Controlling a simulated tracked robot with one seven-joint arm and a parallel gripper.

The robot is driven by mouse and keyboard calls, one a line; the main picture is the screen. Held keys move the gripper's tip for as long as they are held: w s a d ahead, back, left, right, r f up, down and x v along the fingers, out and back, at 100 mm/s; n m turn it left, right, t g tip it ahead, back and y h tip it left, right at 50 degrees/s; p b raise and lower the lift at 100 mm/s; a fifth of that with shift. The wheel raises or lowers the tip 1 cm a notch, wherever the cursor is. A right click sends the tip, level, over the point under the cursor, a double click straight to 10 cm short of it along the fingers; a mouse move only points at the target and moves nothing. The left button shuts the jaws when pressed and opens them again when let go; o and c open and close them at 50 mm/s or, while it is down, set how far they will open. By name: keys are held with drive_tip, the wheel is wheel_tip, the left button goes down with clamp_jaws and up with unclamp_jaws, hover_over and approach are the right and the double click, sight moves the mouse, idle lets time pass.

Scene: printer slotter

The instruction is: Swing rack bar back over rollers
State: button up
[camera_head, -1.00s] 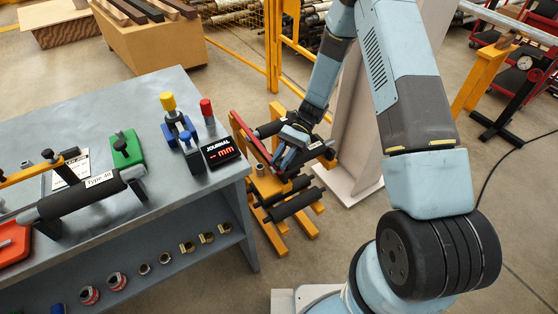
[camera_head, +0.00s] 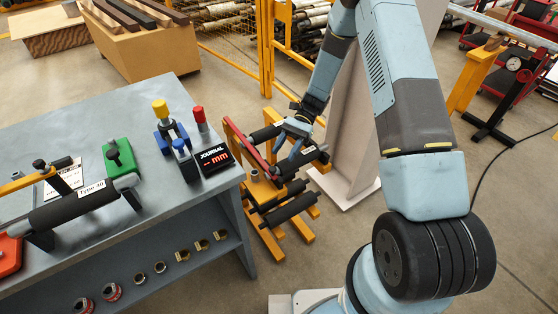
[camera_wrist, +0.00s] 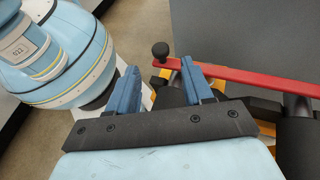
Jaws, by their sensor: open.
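The rack is a yellow frame (camera_head: 272,245) on the floor beside the bench, carrying several black rollers (camera_head: 290,207). The red rack bar (camera_head: 243,147) slants along the rack's left side in the head view. In the wrist view the red bar (camera_wrist: 250,80) runs from the middle to the right edge, with a black knob (camera_wrist: 160,50) standing at its left end. I cannot tell whether a finger touches the bar.
A grey bench (camera_head: 120,95) stands on the left with a Type 40 roller (camera_head: 75,202), a green block (camera_head: 119,158) and a journal gauge (camera_head: 216,160). A pale upright panel (camera_head: 350,140) is close behind my arm. Yellow posts (camera_head: 266,50) stand behind.

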drive_tip(key=v, duration=0.8)
drive_tip(key=shift+w+d, duration=0.1)
drive_tip(key=s+d+r+n+t+h, duration=0.1)
drive_tip(key=s+d+r+t, duration=0.1)
drive_tip(key=r, duration=0.6)
drive_tip(key=s+d+r+n+t+h, duration=0.1)
drive_tip(key=s+d+r+t+h, duration=0.15)
drive_tip(key=r, duration=0.55)
drive_tip(key=s+d+r+n+t+h, duration=0.1)
drive_tip(key=s+d+r+n+t, duration=0.15)
drive_tip(key=r, duration=0.45)
drive_tip(key=s+d+r+t+h, duration=0.1)
drive_tip(key=s+d+r+t, duration=0.1)
drive_tip(key=s, duration=0.4)
drive_tip(key=s+d+r+n+t+h, duration=0.1)
drive_tip(key=s+d+r+t, duration=0.2)
drive_tip(key=s+r, duration=0.3)
drive_tip(key=s+d+r+n+t+h, duration=0.1)
drive_tip(key=s+d+r+t, duration=0.2)
drive_tip(key=s, duration=0.5)
wheel_tip(320, 180, up, 2)
drive_tip(key=shift+r+t, duration=0.1)
drive_tip(key=shift+t, duration=0.8)
